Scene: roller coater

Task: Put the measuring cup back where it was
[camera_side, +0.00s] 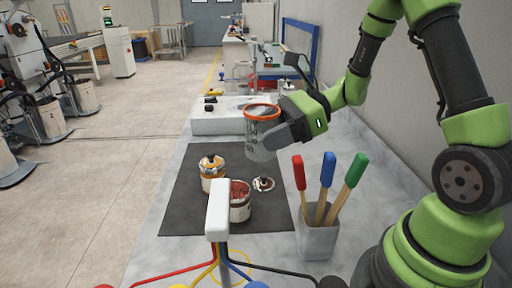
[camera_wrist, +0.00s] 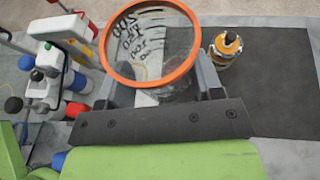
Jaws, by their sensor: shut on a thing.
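The measuring cup (camera_side: 261,132) is clear with an orange rim and dark markings. My gripper (camera_side: 283,138) is shut on it and holds it upright or nearly so, above the far part of the dark mat (camera_side: 187,205). In the wrist view the cup (camera_wrist: 150,42) sits between the two fingers of my gripper (camera_wrist: 155,85), with its orange rim towards the camera. The cup looks empty, but its lower part is partly hidden.
Two cans, one with an orange top (camera_side: 211,172) and one with reddish contents (camera_side: 240,205), stand on the mat near a small round lid (camera_side: 263,184). A holder (camera_side: 318,238) with red, blue and green handled tools stands at right.

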